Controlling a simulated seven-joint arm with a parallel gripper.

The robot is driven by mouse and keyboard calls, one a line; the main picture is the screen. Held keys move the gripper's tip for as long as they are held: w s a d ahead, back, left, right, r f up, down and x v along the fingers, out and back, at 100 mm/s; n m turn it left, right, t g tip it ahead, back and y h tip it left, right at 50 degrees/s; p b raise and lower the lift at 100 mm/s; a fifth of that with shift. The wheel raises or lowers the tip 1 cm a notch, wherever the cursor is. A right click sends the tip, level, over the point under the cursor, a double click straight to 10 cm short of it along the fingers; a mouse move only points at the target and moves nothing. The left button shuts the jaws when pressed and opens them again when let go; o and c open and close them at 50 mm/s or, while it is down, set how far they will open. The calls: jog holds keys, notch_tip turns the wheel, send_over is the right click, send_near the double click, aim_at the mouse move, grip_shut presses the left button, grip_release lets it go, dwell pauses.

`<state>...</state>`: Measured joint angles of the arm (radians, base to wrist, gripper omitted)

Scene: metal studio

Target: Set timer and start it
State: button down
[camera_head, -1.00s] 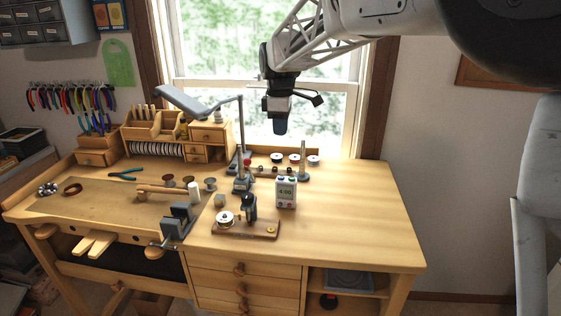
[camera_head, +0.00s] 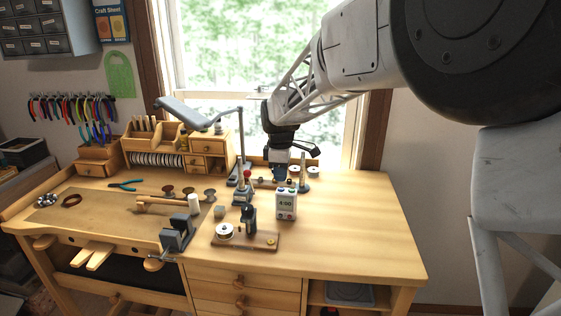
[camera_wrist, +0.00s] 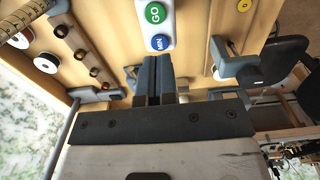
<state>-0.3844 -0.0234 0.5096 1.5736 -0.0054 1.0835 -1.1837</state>
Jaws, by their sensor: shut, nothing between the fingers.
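The timer (camera_head: 286,206) is a small white box standing upright on the workbench, with a display that seems to read 4:00. In the wrist view, the timer's top (camera_wrist: 158,27) shows a green GO button (camera_wrist: 155,13) and a blue MIN button (camera_wrist: 160,43). My gripper (camera_head: 279,178) is shut and empty, pointing down just behind and above the timer. In the wrist view, its closed fingertips (camera_wrist: 158,62) are right beside the MIN button; I cannot tell whether they touch it.
A wooden-based tool with a white disc (camera_head: 245,240) stands in front left of the timer. A vise (camera_head: 178,232) is further left. The bench's right side (camera_head: 360,220) is clear.

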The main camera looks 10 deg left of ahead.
aim_at(281, 189)
jog(key=shift+f, duration=1.45)
jog(key=shift+f, duration=0.55)
jog(key=shift+s+f, duration=0.15)
jog(key=shift+f, duration=0.55)
jog(key=shift+d, duration=0.1)
notch_tip(281, 189, up, 16)
jog(key=shift+w, duration=0.2)
